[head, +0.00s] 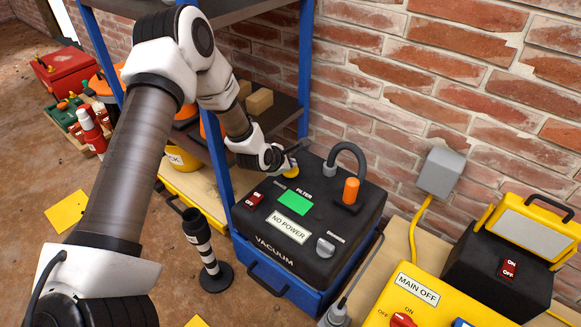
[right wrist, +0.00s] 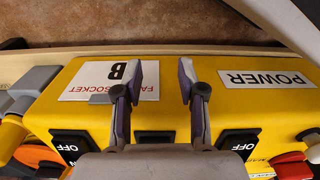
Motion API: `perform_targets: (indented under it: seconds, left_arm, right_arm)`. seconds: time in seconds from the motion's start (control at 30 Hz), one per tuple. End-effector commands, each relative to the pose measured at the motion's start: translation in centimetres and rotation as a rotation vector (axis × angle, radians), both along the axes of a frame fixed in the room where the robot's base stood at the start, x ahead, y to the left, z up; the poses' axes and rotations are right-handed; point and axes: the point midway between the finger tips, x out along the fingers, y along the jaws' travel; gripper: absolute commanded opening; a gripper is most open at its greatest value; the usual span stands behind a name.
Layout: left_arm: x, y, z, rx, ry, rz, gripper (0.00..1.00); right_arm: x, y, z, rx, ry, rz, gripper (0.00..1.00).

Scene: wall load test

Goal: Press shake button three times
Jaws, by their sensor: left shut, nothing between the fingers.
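The black vacuum unit (head: 307,244) stands on a blue base against the wall. A yellow round button (head: 290,170) shows at its back left, behind the FILTER label. My left gripper (head: 289,155) is shut and empty, its tips at or just above that button. I cannot tell whether they touch it, and no shake label is readable. My right gripper (right wrist: 160,82) is open and empty above a yellow power box (right wrist: 225,112) in the right wrist view.
The vacuum top carries a red switch (head: 255,201), a NO POWER label (head: 291,225), a grey knob (head: 325,247) and a hose with an orange end (head: 351,190). A blue shelf post (head: 215,160) stands close to my left arm. A yellow MAIN OFF box (head: 450,300) is at right.

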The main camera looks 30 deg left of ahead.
Motion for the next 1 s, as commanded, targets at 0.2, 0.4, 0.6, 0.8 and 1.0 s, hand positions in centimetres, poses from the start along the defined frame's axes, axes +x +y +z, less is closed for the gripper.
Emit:
perform_targets:
  seconds: [0.2, 0.4, 0.6, 0.8, 1.0]
  left_arm:
    - [0.0, 0.0, -0.4, 0.0, 0.001, 0.0, 0.0]
    - [0.0, 0.0, -0.4, 0.0, 0.001, 0.0, 0.0]
    - [0.0, 0.0, -0.3, 0.0, 0.001, 0.0, 0.0]
    - [0.0, 0.0, 0.8, -0.001, 0.001, 0.001, 0.0]
    - [0.0, 0.0, 2.0, -0.001, 0.001, 0.0, 0.0]
  right_arm:
    - [0.0, 0.0, -0.3, 0.0, 0.0, 0.0, 0.4]
    - [0.0, 0.0, -0.4, 0.0, 0.0, 0.0, 0.4]
    - [0.0, 0.0, -0.3, 0.0, 0.0, 0.0, 0.4]
    - [0.0, 0.0, 0.5, 0.0, 0.0, 0.0, 0.4]
    - [0.0, 0.0, 1.3, 0.0, 0.0, 0.0, 0.4]
